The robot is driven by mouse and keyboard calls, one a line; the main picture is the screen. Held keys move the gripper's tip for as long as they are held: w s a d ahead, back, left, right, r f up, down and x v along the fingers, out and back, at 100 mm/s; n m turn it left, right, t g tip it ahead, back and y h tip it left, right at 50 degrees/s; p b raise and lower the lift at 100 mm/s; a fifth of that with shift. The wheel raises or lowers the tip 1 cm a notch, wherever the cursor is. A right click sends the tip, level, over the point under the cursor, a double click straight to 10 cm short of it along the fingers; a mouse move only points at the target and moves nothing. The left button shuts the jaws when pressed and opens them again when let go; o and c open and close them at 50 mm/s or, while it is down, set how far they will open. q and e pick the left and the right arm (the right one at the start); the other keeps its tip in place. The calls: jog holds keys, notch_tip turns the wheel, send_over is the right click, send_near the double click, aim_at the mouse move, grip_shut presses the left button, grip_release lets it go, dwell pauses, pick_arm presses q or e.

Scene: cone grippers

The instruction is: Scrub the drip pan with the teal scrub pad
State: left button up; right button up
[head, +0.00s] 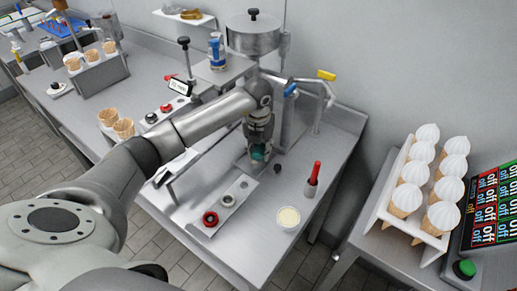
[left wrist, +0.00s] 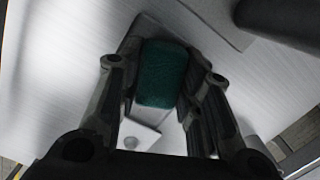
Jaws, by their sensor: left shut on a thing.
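The teal scrub pad (head: 258,153) is between the fingers of my left gripper (head: 258,148), which is shut on it. In the left wrist view the pad (left wrist: 162,75) shows as a dark teal block between the two fingers (left wrist: 160,95). A grey shallow pan (head: 242,165), which looks like the drip pan, lies under the pad on the metal counter, below the machine. Its edge also shows behind the pad in the left wrist view (left wrist: 147,28). The gripper hides much of it, and I cannot tell if the pad touches it. My right gripper is not in view.
A plate with rings (head: 228,200), a tub of cream-coloured stuff (head: 288,218) and a red-handled tool (head: 313,178) are nearby on the counter. The steel machine (head: 255,40) stands behind. A rack of topped cones (head: 410,215) is at the right.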

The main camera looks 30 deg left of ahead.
aim_at(262, 146)
pick_arm(q)
jog(key=r+p, duration=0.1)
jog(key=w+r, duration=0.1)
jog(key=r, duration=0.1)
jog(key=shift+d+p, duration=0.15)
jog(key=shift+p, duration=0.2)
jog(key=r, duration=0.1)
jog(key=r+p, duration=0.2)
jog(key=shift+s, duration=0.25)
jog(key=shift+r+p, duration=0.8)
jog(key=shift+r, duration=0.7)
